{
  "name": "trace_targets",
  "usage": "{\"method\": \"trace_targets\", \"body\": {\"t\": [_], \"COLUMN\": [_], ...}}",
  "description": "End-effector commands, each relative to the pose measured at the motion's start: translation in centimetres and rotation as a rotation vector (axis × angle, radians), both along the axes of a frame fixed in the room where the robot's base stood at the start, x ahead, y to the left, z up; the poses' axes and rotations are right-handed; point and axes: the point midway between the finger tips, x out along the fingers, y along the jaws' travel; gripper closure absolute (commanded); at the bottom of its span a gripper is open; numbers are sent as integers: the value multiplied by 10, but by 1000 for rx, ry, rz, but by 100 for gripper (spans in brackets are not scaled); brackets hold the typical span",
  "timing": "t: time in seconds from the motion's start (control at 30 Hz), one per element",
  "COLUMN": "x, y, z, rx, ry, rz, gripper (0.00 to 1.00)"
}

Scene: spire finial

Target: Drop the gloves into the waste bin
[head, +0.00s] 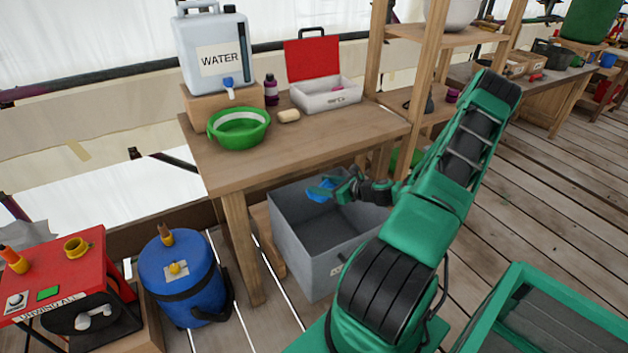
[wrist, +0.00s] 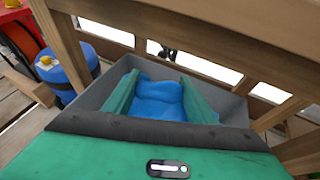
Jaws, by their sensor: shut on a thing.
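The blue gloves (head: 318,191) are held between the fingers of my gripper (head: 333,187). In the wrist view the gloves (wrist: 158,102) fill the gap between the two green fingers (wrist: 158,88). The waste bin (head: 292,253) is a grey open-topped box on the floor, at the front right of the wooden table. The gloves and gripper are over the bin's opening, near its back side. In the wrist view the bin's wall (wrist: 92,102) surrounds them. My arm hides the bin's right part, and its visible floor looks empty.
The wooden table (head: 200,150) overhangs close behind the bin, with a water container (head: 212,60), a green basin (head: 238,133) and a first-aid-type box (head: 330,96) on it. A blue drum (head: 185,280) stands left of the bin. Wooden shelving (head: 428,80) rises behind my arm.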

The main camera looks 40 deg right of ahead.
Motion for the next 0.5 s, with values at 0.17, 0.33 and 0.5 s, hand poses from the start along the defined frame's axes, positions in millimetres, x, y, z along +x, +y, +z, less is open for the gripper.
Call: {"method": "trace_targets", "body": {"t": [0.17, 0.33, 0.5], "x": [-1, -3, -3], "y": [-2, -5, -7], "z": [-7, -24, -42], "rx": [2, 2, 2], "ry": [0, 0, 0], "rz": [-4, -7, -10], "gripper": [70, 70, 70]}}
